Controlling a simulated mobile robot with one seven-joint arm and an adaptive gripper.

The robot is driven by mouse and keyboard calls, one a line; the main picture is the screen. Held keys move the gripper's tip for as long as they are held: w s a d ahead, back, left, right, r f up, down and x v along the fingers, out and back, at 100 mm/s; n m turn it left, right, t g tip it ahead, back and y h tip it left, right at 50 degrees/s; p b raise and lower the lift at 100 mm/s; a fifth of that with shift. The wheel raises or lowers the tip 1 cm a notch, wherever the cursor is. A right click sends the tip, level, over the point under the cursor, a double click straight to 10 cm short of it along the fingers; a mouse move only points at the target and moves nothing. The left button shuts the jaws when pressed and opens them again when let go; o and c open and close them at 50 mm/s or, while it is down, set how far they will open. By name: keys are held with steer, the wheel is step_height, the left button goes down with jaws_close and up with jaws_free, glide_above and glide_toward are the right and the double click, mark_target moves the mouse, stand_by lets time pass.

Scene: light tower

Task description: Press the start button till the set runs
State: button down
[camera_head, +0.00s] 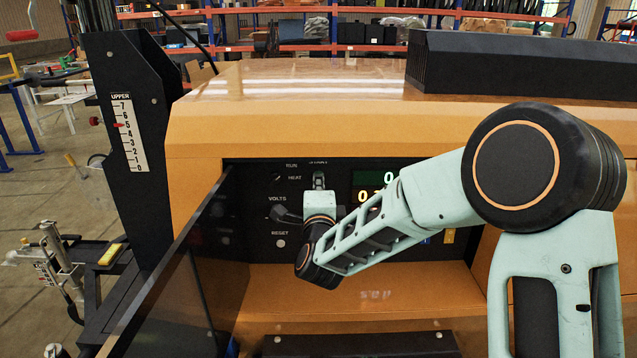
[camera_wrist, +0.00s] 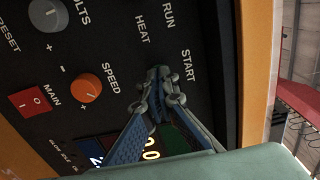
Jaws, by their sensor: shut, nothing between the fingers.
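My gripper (camera_head: 318,181) is shut and empty, with its fingertips at the upper part of the black control panel (camera_head: 250,195). In the wrist view, the closed fingertips (camera_wrist: 160,78) are beside the START label (camera_wrist: 187,66) and the HEAT label. The start button itself is hidden behind the fingertips, so I cannot tell whether they touch or press it.
A volts knob (camera_head: 283,213), a reset button (camera_head: 281,243), an orange speed knob (camera_wrist: 86,90) and a red main switch (camera_wrist: 33,101) are nearby. A dark open door (camera_head: 190,265) stands left of the recess. The orange housing (camera_head: 290,110) surrounds the panel.

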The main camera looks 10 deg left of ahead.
steer(key=shift+w, duration=0.1)
steer(key=shift+w+a+r+b, duration=0.2)
steer(key=shift+w+b, duration=0.35)
steer(key=shift+b, duration=0.55)
steer(key=shift+r, duration=0.15)
